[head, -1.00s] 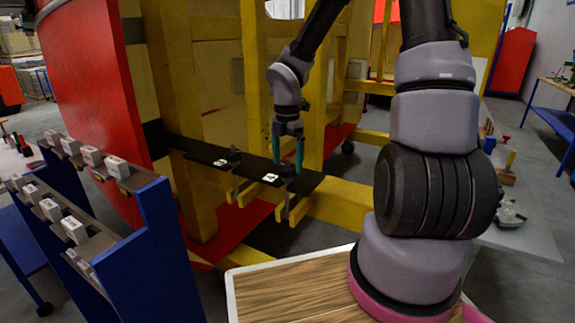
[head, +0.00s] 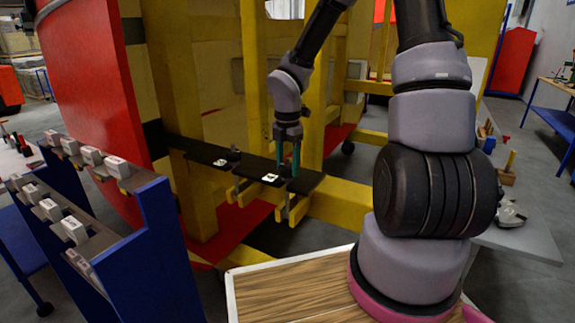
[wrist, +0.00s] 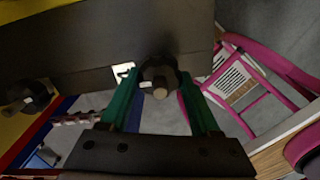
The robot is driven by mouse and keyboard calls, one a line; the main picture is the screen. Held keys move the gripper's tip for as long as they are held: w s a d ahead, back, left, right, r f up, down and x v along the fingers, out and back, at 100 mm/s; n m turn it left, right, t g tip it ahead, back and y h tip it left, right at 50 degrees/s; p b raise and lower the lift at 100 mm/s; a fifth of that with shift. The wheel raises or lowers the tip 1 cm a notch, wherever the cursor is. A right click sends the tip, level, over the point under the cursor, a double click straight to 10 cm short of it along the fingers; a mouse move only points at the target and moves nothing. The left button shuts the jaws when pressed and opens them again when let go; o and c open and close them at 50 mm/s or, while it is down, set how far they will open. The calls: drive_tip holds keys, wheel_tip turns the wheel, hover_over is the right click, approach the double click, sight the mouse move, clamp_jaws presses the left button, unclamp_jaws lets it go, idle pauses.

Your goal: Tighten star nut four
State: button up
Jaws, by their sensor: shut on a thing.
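My gripper (head: 287,168) points down at the near end of a black bar (head: 210,152) that is fixed to the yellow frame. In the wrist view its two green fingers (wrist: 163,95) stand on either side of a dark star nut (wrist: 158,75) and are shut on it. The nut sits on the dark bar (wrist: 90,70), and the fingers partly hide it in the head view. A second dark star nut (head: 233,155) sits farther along the bar; it also shows at the left of the wrist view (wrist: 25,95).
Yellow posts (head: 313,120) stand close behind my gripper, with a red panel (head: 85,80) at the left. A blue rack (head: 165,240) with white-tagged parts is at the front left. White label squares (head: 270,178) lie on the bar.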

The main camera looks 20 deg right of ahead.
drive_tip(key=m, duration=0.9)
drive_tip(key=shift+m, duration=0.3)
drive_tip(key=m, duration=1.3)
drive_tip(key=shift+m, duration=0.3)
drive_tip(key=m, duration=0.3)
drive_tip(key=shift+m, duration=0.3)
drive_tip(key=m, duration=0.6)
drive_tip(key=shift+m, duration=0.4)
